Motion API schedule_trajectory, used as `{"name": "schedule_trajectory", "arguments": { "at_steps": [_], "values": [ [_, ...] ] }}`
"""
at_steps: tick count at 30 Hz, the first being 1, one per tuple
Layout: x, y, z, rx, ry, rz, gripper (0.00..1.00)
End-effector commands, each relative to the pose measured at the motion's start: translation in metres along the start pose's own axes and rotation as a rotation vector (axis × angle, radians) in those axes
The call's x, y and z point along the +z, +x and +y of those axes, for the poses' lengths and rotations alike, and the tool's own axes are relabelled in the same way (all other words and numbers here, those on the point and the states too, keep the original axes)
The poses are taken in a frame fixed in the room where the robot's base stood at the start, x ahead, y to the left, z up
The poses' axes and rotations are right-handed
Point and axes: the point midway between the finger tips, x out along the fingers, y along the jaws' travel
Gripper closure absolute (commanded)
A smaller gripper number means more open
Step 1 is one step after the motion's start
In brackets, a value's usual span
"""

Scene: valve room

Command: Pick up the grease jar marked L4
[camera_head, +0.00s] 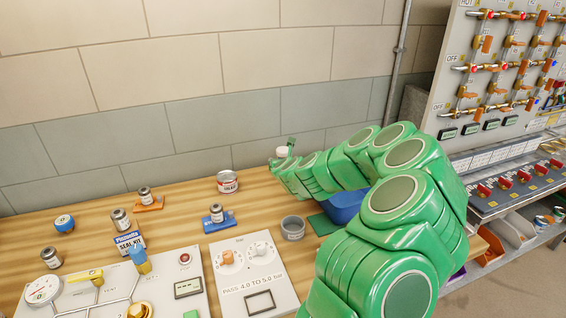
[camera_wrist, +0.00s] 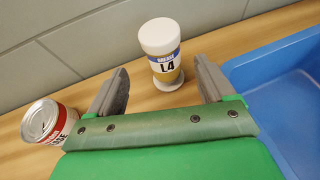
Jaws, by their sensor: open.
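The grease jar marked L4 (camera_wrist: 163,65) stands upright on the wooden bench in the wrist view. It has a white lid, a blue and white label and a yellowish body. In the head view its white lid (camera_head: 283,151) shows just past my gripper, and the rest is hidden. My gripper (camera_wrist: 159,88) is open and empty. Its two grey fingers point towards the jar, one on each side, with the jar ahead near the right finger. I cannot tell that either finger touches it.
A red and white can (camera_wrist: 48,122) stands left of my gripper, and a blue bin (camera_wrist: 285,105) lies close on the right. The wall is behind the jar.

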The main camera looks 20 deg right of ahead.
Motion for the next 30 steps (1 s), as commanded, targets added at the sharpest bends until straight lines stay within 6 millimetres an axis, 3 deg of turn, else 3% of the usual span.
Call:
{"name": "schedule_trajectory", "arguments": {
  "at_steps": [30],
  "values": [
    [-0.001,0.071,-0.004,0.003,-0.006,0.001,0.18]
  ]
}}
